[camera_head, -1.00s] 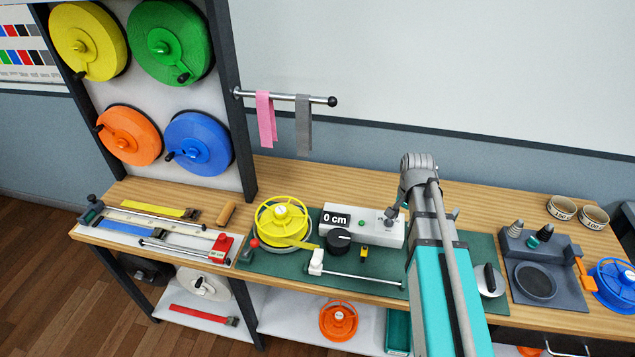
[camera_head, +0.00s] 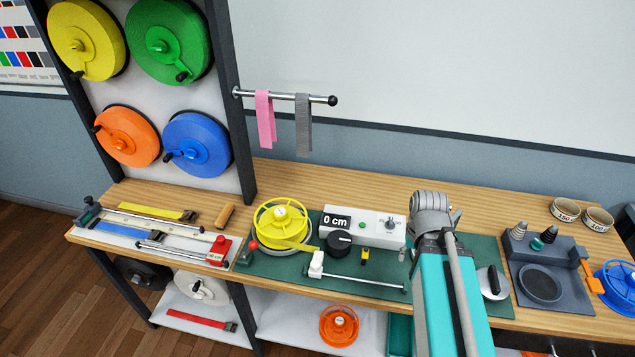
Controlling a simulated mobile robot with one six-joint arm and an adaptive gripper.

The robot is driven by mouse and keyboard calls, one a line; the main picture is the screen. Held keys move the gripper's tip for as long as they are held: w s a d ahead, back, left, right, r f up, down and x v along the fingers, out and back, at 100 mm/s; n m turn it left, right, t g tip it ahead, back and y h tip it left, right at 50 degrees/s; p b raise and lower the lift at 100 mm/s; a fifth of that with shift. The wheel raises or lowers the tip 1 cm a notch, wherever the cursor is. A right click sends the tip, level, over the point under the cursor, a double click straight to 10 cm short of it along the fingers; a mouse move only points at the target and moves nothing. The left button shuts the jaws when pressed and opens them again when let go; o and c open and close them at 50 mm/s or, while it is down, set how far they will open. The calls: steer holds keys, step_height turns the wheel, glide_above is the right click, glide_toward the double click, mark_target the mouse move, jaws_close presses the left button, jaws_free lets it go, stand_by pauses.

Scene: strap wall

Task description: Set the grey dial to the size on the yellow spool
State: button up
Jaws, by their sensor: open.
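The grey dial (camera_head: 391,224) sits on the right part of the top of a white control box (camera_head: 370,231). Small marks surround it, too small to read. The box's display (camera_head: 336,220) reads "0 cm". The yellow spool (camera_head: 281,220) stands on the green mat left of the box, with a yellow strap end pointing toward the box. Its hub carries a pale label, too small to read. My arm comes in from the lower right and its wrist is just right of the dial, apart from it in the picture. My gripper's fingers are hidden behind the arm.
A black knob (camera_head: 340,242) stands in front of the box. A white post with a metal rod (camera_head: 362,283) lies across the mat's front. A grey station (camera_head: 545,275) is at the right. The back strip of bench is clear.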

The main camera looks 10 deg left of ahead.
steer(key=w+a+r+p, duration=0.3)
steer(key=w+a, duration=0.2)
steer(key=a, duration=0.4)
steer(key=w+a+r+p, duration=0.4)
steer(key=w+a, duration=0.1)
steer(key=a, duration=0.3)
steer(key=w+a+r+p, duration=0.3)
steer(key=w+a, duration=0.1)
steer(key=a, duration=0.5)
steer(key=shift+w+a+r+m, duration=0.15)
steer(key=shift+w+a+m, duration=0.15)
steer(key=shift+w, duration=0.1)
steer(key=shift+d, duration=0.1)
steer(key=s+d+f+b, duration=0.3)
steer(key=s+d, duration=0.2)
steer(key=d, duration=0.3)
steer(key=s+d+f+b, duration=0.3)
steer(key=s+d+f, duration=0.1)
steer(key=d, duration=0.5)
steer(key=s+d+f+b, duration=0.3)
steer(key=s+d+b, duration=0.1)
steer(key=d, duration=0.5)
steer(key=shift+s+d+f, duration=0.15)
steer(key=shift+s+d, duration=0.05)
steer(key=shift+s, duration=0.65)
steer(key=shift+o, duration=0.4)
